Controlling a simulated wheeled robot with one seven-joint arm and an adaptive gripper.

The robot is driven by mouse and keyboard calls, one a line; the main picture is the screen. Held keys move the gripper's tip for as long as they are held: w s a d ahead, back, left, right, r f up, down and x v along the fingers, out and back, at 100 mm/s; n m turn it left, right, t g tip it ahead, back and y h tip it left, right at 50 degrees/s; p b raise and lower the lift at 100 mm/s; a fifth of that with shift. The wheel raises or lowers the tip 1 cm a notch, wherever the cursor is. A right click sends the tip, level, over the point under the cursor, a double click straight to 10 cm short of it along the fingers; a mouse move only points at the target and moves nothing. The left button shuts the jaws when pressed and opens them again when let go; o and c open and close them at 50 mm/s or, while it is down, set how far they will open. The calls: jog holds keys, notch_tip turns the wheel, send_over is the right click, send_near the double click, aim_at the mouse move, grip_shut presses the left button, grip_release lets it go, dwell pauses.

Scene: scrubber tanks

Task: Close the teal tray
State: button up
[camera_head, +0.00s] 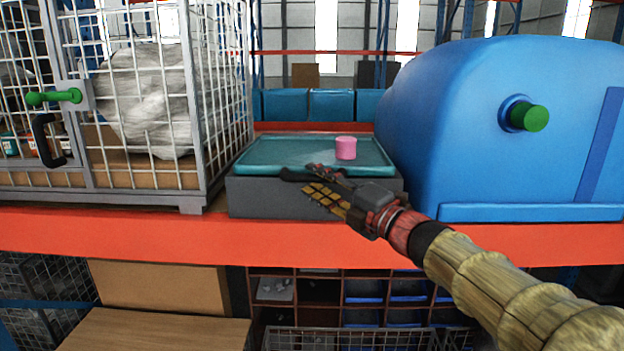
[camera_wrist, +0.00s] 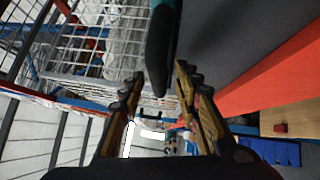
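The teal tray (camera_head: 270,156) lies on a grey base (camera_head: 262,198) on the orange shelf, with a pink cylinder (camera_head: 346,148) upright on it at the right. A dark handle (camera_head: 291,175) shows at the tray's front edge, partly hidden by my gripper. My gripper (camera_head: 311,180) is at the tray's front, its fingers pointing left. In the wrist view my gripper (camera_wrist: 160,74) is open, and the dark handle (camera_wrist: 159,45) appears in line with the gap between the fingertips. I cannot tell whether they touch. A strip of teal tray (camera_wrist: 172,5) shows beside the handle.
A wire cage (camera_head: 200,110) holding a wrapped bundle (camera_head: 155,100) stands close on the left. A big blue tank (camera_head: 450,120) with a green cap (camera_head: 530,117) stands close on the right. The orange shelf beam (camera_head: 200,235) runs below, in front.

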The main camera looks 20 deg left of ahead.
jog(key=v, duration=1)
